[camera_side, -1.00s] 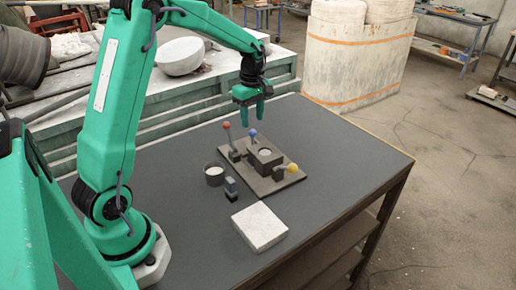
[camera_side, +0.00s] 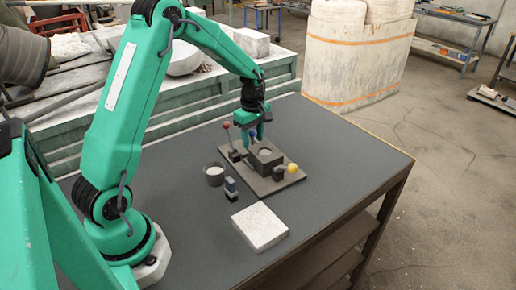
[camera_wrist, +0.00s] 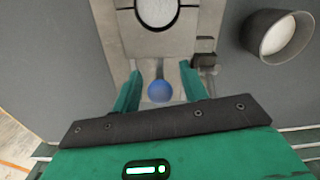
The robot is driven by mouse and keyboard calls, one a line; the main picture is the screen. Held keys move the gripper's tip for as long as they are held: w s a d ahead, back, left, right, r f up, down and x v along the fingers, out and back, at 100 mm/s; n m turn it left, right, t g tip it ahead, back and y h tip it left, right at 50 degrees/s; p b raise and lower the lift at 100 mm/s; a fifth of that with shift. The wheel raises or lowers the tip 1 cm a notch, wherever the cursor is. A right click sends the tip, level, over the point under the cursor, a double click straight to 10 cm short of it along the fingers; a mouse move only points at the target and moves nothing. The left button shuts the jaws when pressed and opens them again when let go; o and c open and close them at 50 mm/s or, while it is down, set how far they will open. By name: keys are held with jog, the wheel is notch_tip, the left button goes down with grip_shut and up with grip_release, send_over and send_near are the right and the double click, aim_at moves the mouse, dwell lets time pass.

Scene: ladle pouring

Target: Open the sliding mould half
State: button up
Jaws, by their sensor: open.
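The mould (camera_side: 266,157) is a dark block with a round pale-filled opening, on a grey base plate (camera_side: 291,178). In the wrist view the mould (camera_wrist: 125,22) is at the top, with its round opening in the middle. A blue ball knob (camera_wrist: 160,91) sits between my open gripper's (camera_wrist: 158,83) two green fingers, apart from both. In the side view my gripper (camera_side: 256,134) is low over the far side of the plate, and its fingers partly hide the blue knob.
A red-knobbed lever (camera_side: 227,126) stands at the plate's left and a yellow-knobbed one (camera_side: 293,168) at its right. A ladle cup (camera_side: 214,173) with a dark handle block (camera_side: 231,188) stands left of the plate. A white slab (camera_side: 259,226) lies in front. The table's right side is clear.

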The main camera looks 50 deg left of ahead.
jog(key=shift+c, duration=0.3)
grip_shut()
jog(key=shift+w+a, duration=0.2)
jog(key=shift+a, duration=1.9)
jog(key=shift+w+a, duration=0.15)
jog(key=shift+a, duration=1.95)
jog(key=shift+c, duration=0.6)
grip_release()
jog(key=shift+o, duration=0.9)
jog(key=shift+d+r, duration=0.1)
notch_tip(320, 180, up, 8)
jog(key=shift+f, duration=0.2)
